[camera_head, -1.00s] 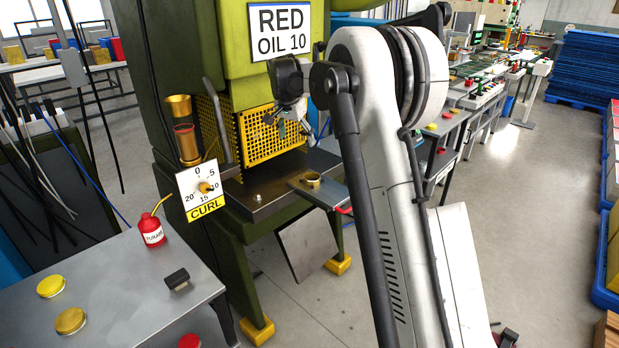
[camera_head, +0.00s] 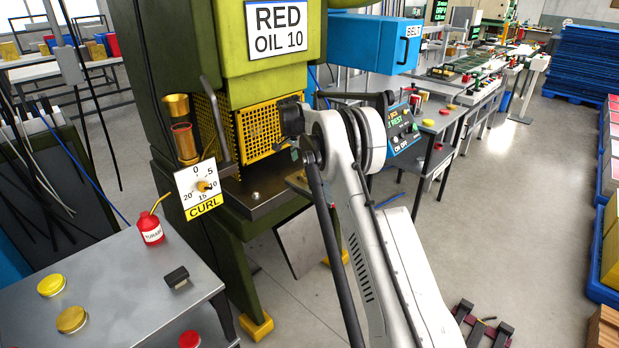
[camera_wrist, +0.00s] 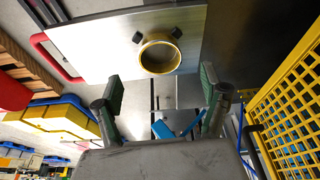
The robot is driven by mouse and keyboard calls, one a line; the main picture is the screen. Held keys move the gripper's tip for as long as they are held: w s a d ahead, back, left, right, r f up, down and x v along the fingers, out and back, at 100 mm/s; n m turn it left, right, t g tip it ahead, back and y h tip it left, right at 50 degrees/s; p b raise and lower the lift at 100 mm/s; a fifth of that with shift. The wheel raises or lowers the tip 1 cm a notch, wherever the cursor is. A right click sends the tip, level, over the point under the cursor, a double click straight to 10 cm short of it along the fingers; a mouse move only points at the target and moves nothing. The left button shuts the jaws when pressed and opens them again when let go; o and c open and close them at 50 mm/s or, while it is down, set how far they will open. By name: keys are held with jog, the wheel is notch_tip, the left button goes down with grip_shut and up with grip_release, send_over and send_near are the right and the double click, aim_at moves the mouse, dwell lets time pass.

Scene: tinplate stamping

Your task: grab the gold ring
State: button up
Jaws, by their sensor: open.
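The gold ring (camera_wrist: 159,55) is a short, open brass-coloured band on a grey metal plate (camera_wrist: 110,45) with a red handle, in the wrist view. Two small black blocks sit against its edge. My gripper (camera_wrist: 161,78) is open and empty, with its two green-padded fingers spread apart. The ring shows between and beyond the fingertips, apart from both. In the head view my arm hides the ring and most of the plate.
The green press (camera_head: 180,60) with a yellow perforated guard (camera_head: 258,132) stands close by my gripper; the guard (camera_wrist: 290,100) shows at right in the wrist view. A blue BELT box (camera_head: 375,42) and a control panel (camera_head: 402,128) are behind my arm.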

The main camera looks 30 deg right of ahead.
aim_at(309, 173)
jog(key=shift+x, duration=3.55)
jog(key=c, duration=0.9)
